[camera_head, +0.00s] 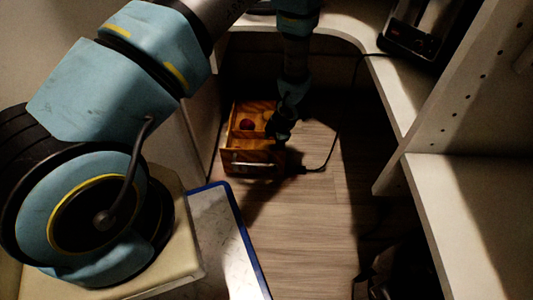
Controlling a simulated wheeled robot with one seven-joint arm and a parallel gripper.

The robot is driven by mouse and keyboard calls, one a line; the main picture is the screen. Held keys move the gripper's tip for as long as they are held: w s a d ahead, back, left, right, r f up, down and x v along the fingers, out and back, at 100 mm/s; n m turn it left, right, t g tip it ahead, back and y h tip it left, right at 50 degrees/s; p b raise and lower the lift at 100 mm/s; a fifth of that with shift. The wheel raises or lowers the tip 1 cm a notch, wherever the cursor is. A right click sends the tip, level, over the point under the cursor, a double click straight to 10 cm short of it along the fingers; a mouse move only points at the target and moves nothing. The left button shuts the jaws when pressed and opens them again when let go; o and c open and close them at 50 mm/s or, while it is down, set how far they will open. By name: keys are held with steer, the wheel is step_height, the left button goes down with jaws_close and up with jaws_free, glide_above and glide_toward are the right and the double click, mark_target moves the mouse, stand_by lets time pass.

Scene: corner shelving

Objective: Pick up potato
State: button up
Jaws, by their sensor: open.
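A small wooden box (250,157) stands on the floor below the shelving, with its open top towards me. A round reddish-brown thing (247,125) shows inside it; it is too small and dark to tell whether it is the potato. My gripper (281,133) points down at the right side of the box and covers part of its inside. It looks dark against the shadow. It is open, and I see nothing held in it. I cannot tell whether it touches the box.
White corner shelving (387,75) curves around behind and to the right, with a dark appliance (420,32) on it. A black cable (333,150) hangs down to the floor near the box. The wooden floor (305,225) in front of the box is clear. A blue-edged panel (228,235) lies at lower left.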

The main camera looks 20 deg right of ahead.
mark_target(268, 148)
steer(key=b+x, duration=0.2)
steer(key=x, duration=0.2)
steer(key=shift+a+f+b, duration=0.2)
steer(key=shift+f+b, duration=0.05)
steer(key=shift+b, duration=0.1)
steer(key=shift+r, duration=0.1)
steer(key=shift+c, duration=0.4)
steer(key=c, duration=1.1)
